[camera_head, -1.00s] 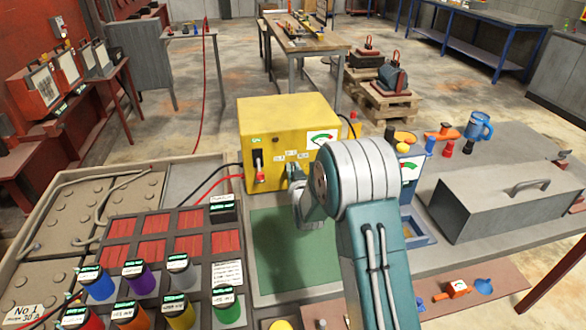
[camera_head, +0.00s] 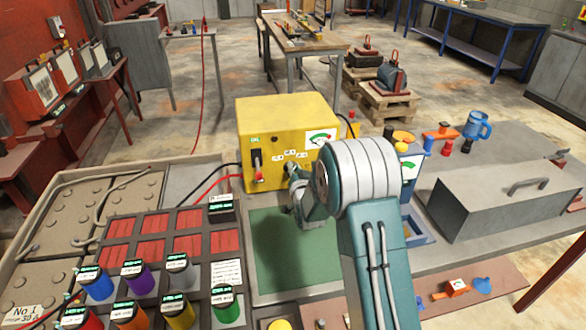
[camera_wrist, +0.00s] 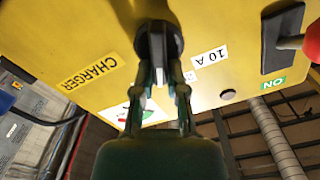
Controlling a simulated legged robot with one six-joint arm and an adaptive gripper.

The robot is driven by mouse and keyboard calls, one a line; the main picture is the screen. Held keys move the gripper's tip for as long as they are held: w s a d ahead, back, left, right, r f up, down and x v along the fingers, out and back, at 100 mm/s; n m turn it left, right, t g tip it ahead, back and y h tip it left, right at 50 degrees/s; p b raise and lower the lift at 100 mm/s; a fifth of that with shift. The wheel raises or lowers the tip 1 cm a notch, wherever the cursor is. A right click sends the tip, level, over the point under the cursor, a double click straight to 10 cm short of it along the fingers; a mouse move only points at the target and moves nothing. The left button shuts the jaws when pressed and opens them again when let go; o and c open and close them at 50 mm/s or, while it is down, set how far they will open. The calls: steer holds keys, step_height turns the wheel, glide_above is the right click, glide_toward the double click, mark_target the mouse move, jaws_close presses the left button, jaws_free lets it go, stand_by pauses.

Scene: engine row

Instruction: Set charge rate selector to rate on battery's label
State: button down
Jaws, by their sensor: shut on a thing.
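The yellow charger (camera_head: 285,125) stands at the back of the bench. Its black selector knob (camera_wrist: 155,38) shows in the wrist view, below small white rate labels (camera_head: 290,154) in the head view. My gripper (camera_wrist: 160,75) is shut on the knob. I cannot tell where the knob points. The battery (camera_head: 40,275) at the left carries a label (camera_head: 28,312) that seems to read "No 1" and "30 A".
A red-tipped lever switch (camera_head: 256,160) is left of the knob on the charger's front, with a green "ON" label (camera_wrist: 272,83). A dial meter (camera_head: 320,138) is at the right. Red and black cables run left. Coloured canisters (camera_head: 135,277) and a grey toolbox (camera_head: 505,205) flank the green mat (camera_head: 285,250).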

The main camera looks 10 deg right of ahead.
steer(key=shift+d+f+m, duration=0.1)
steer(key=shift+d+m, duration=0.05)
steer(key=shift+m, duration=0.8)
steer(key=shift+d+f+m, duration=0.1)
steer(key=shift+m, duration=0.85)
steer(key=c, duration=0.7)
jaws_free()
steer(key=shift+w, duration=0.1)
steer(key=s, duration=1.2)
steer(key=shift+f, duration=0.1)
